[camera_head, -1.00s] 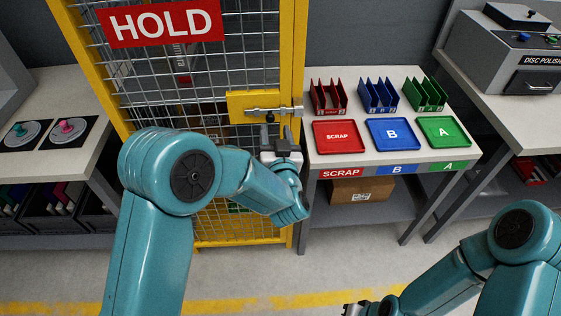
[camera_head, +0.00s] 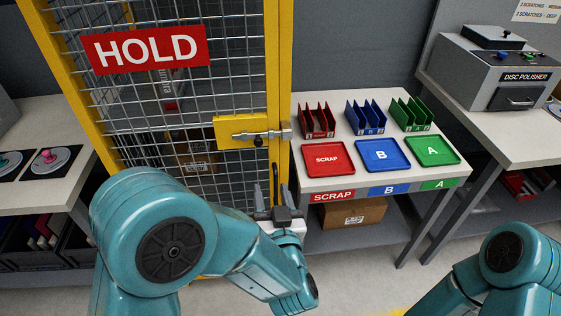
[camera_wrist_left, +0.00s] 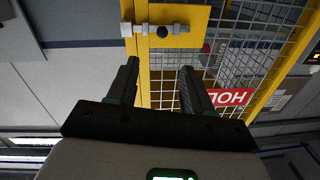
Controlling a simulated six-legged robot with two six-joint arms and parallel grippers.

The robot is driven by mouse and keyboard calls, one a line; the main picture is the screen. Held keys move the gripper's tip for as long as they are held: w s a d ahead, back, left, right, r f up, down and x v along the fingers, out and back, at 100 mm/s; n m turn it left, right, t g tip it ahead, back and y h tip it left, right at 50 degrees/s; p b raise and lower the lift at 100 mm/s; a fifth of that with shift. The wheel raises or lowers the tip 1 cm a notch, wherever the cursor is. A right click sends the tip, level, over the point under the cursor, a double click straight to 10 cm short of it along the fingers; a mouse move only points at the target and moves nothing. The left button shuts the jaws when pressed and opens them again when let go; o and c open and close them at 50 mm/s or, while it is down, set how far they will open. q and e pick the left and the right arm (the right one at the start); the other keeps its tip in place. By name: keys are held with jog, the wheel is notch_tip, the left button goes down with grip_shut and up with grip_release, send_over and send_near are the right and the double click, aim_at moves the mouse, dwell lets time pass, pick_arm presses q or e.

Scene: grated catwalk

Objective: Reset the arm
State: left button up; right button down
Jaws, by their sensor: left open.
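My left gripper (camera_head: 267,190) is open and empty, below the door bolt (camera_head: 262,134) and apart from it. The bolt lies across a yellow latch plate (camera_head: 228,132) on the mesh cage door, its end reaching over the yellow post; a dark knob hangs under it. In the left wrist view, my two dark fingers (camera_wrist_left: 158,78) stand apart with nothing between them, and the bolt (camera_wrist_left: 163,29) shows beyond their tips. My right arm enters at the bottom right; its gripper is out of view.
A red HOLD sign (camera_head: 146,48) hangs on the mesh. To the right, a bench holds a SCRAP tray (camera_head: 323,158), a B tray (camera_head: 381,154), an A tray (camera_head: 432,150) and racks behind them. A disc polisher (camera_head: 500,75) stands far right. Left, a bench (camera_head: 60,190) carries discs.

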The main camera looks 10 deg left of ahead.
pick_arm(q)
jog(key=a+f+n+g+y, duration=0.15)
jog(key=a+f+g, duration=0.25)
jog(key=a+f, duration=0.7)
jog(key=s+a+f+m+g+h, duration=0.1)
jog(key=s+a+f+g+h, duration=0.1)
jog(key=f, duration=0.4)
jog(key=s+a+f+g+h, duration=0.1)
jog(key=f+h, duration=0.1)
jog(key=f, duration=0.4)
jog(key=s+d+f+g+h, duration=0.4)
jog(key=s+d, duration=0.1)
jog(key=s, duration=0.4)
jog(key=s+d+f+g+h, duration=0.3)
jog(key=s+d+f+g, duration=0.2)
jog(key=s, duration=0.4)
jog(key=shift+s+d+f+m+g+h, duration=0.25)
jog(key=shift+s+d+m+g+h, duration=0.1)
jog(key=shift+d, duration=0.15)
jog(key=shift+w, duration=0.1)
